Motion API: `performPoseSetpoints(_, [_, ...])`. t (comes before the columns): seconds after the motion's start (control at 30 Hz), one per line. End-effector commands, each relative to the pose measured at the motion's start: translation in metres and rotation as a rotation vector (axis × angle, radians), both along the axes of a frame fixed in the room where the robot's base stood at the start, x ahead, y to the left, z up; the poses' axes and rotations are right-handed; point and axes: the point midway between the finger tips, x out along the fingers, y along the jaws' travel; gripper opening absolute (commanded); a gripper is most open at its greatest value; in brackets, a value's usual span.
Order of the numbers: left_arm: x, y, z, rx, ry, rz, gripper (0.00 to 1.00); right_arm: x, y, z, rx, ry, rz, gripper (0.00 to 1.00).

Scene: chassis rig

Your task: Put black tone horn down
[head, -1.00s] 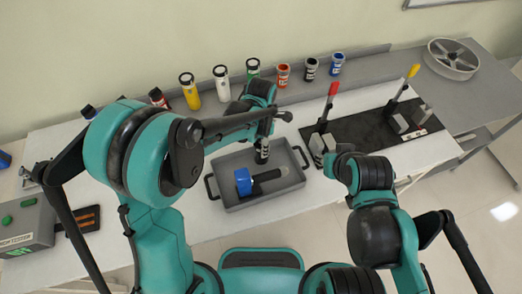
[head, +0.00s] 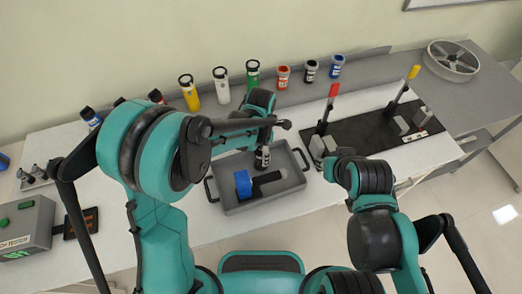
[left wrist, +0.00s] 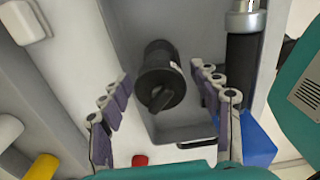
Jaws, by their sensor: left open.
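The black tone horn (head: 263,158), a short black cylinder with a pale label, stands in the grey tray (head: 232,208) near its far side. In the left wrist view the horn (left wrist: 160,82) is seen end-on between the spread fingers. My left gripper (left wrist: 158,95) is open, with a finger on each side of it and visible gaps. In the head view my left wrist and forearm hide most of this gripper. My right arm is over the table right of the tray; its fingers cannot be made out.
A blue-headed tool with a black handle (head: 243,184) lies in the tray close by. Several coloured cylinders, such as a yellow one (head: 190,95), stand along the back. A red-handled clamp (head: 329,104) is right of the tray. A tester box (head: 25,225) is at left.

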Motion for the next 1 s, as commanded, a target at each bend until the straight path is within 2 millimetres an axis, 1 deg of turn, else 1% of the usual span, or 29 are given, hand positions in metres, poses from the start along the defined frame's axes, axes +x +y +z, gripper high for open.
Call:
performPoseSetpoints(0.03, [0.0, 0.0, 0.005, 0.0, 0.0, 0.0, 0.63, 0.0, 0.0, 0.004, 0.0, 0.0, 0.0, 0.29])
performPoseSetpoints(0.17, [0.0, 0.0, 0.026, 0.0, 0.0, 0.0, 0.63, 0.0, 0.0, 0.009, 0.0, 0.0, 0.0, 0.29])
performPoseSetpoints(0.4, [0.0, 0.0, 0.081, 0.0, 0.0, 0.0, 0.63, 0.0, 0.0, 0.022, 0.0, 0.0, 0.0, 0.29])
performPoseSetpoints(0.53, [0.0, 0.0, 0.103, 0.0, 0.0, 0.0, 0.63, 0.0, 0.0, 0.027, 0.0, 0.0, 0.0, 0.29])
performPoseSetpoints(0.6, [0.0, 0.0, 0.112, 0.0, 0.0, 0.0, 0.63, 0.0, 0.0, 0.029, 0.0, 0.0, 0.0, 0.29])
performPoseSetpoints(0.7, [0.0, 0.0, 0.12, 0.0, 0.0, 0.0, 0.63, 0.0, 0.0, 0.03, 0.0, 0.0, 0.0, 0.29])
performPoseSetpoints(0.87, [0.0, 0.0, 0.123, 0.0, 0.0, -0.001, 0.63, 0.0, 0.0, 0.03, 0.0, 0.0, 0.0, 0.29])
performPoseSetpoints(0.93, [-0.001, 0.003, 0.125, -0.003, -0.006, -0.021, 0.63, 0.0, 0.0, 0.03, 0.0, 0.0, 0.0, 0.29])
performPoseSetpoints(1.0, [-0.005, 0.012, 0.131, -0.009, -0.026, -0.082, 0.63, 0.0, 0.0, 0.03, 0.0, 0.0, 0.0, 0.29])
